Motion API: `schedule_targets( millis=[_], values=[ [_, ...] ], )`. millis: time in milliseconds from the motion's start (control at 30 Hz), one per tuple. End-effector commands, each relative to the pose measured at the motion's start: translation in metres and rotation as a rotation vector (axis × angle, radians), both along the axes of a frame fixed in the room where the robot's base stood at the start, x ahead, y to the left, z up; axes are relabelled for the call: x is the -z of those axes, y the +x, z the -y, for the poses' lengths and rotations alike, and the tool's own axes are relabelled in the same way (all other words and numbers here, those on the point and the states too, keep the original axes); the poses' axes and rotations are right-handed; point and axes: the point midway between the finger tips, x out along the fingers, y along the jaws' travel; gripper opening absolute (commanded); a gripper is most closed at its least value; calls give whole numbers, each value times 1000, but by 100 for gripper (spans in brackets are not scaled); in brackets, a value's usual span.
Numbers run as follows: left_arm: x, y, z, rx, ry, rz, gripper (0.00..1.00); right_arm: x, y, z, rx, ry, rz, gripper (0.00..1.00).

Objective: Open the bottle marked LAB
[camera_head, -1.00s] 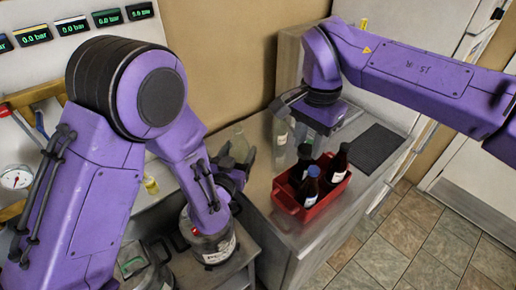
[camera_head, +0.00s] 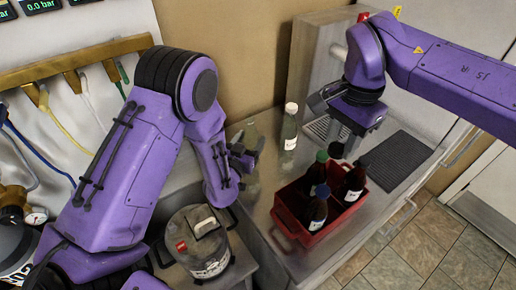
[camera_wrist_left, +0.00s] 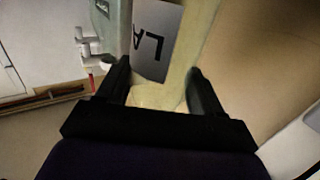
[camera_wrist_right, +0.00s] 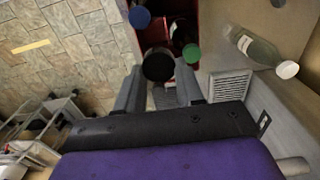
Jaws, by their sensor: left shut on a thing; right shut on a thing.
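The LAB bottle (camera_head: 250,133) is a pale, clear bottle at the back of the steel counter. My left gripper (camera_head: 243,160) is shut on it. In the left wrist view its white label (camera_wrist_left: 157,45) reads "LA", with the rest hidden. No dark cap shows on its top in the head view. My right gripper (camera_head: 342,140) is above the back of the red crate. It is shut on a round black cap (camera_wrist_right: 158,65), which sits between its fingers in the right wrist view.
The red crate (camera_head: 285,227) holds dark bottles, one with a green cap (camera_head: 322,156) and one with a blue cap (camera_head: 322,190). A clear, white-capped bottle (camera_head: 289,135) stands behind. A lidded steel pot (camera_head: 200,245) is at the front left. A dark mat (camera_head: 396,160) lies right.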

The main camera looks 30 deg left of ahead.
Motion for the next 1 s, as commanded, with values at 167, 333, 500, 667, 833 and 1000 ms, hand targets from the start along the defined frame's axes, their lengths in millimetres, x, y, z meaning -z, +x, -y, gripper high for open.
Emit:
schedule_targets(
  millis=[167,333,500,667,833,1000],
  values=[
    [35,2,0,0,-1,-2,0,29,3,4,7,0,-2,1],
    [31,5,4,8,0,-2,0,25,3,8,15,1,-3,1],
    [33,4,4,7,0,-3,89,27,3,7,13,0,-2,1],
    [33,4,4,6,0,-3,92,27,3,6,12,0,-2,1],
    [31,3,3,5,0,-3,92,25,3,6,11,-1,-3,1],
    [36,-27,5,6,3,-4,92,43,3,6,10,0,-4,1]
  ],
)
